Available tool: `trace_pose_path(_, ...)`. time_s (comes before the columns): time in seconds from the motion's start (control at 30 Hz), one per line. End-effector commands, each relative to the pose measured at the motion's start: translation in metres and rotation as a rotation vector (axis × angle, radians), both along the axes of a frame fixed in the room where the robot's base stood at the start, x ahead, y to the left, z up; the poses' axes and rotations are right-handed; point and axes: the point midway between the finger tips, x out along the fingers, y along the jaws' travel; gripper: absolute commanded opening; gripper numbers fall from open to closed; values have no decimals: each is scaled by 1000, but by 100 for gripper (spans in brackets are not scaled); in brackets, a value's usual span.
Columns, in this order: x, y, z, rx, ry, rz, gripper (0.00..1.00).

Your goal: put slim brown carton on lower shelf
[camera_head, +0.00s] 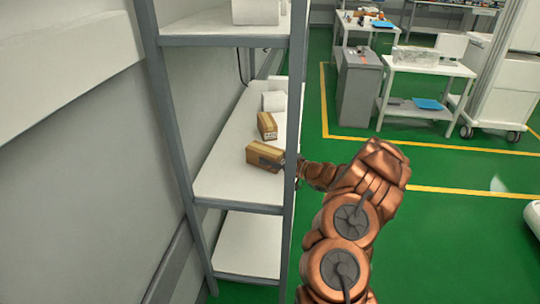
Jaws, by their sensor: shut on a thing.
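A slim brown carton (264,155) is at the front of the middle shelf (225,185) of a grey-framed rack. My gripper (283,163) is shut on its right end, reaching in from the right; the rack's front post partly hides the fingers. I cannot tell whether the carton touches the shelf or is just above it. The lower shelf (245,250) is below, and its visible part is bare.
Another brown carton (267,125) stands just behind the held one, with white boxes (274,101) farther back. The rack's front post (294,120) is close to my wrist. A top shelf (215,27) overhangs. Green floor (455,220) is open on the right.

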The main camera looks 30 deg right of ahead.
Motion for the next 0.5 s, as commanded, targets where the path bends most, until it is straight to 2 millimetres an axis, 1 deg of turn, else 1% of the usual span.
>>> trace_pose_path(0.37, 0, 0, -3, 1, -2, 0, 22)
trace_pose_path(0.4, 0, 0, -2, 0, -1, 0, 66)
trace_pose_path(0.5, 0, 0, -2, 0, -1, 0, 77)
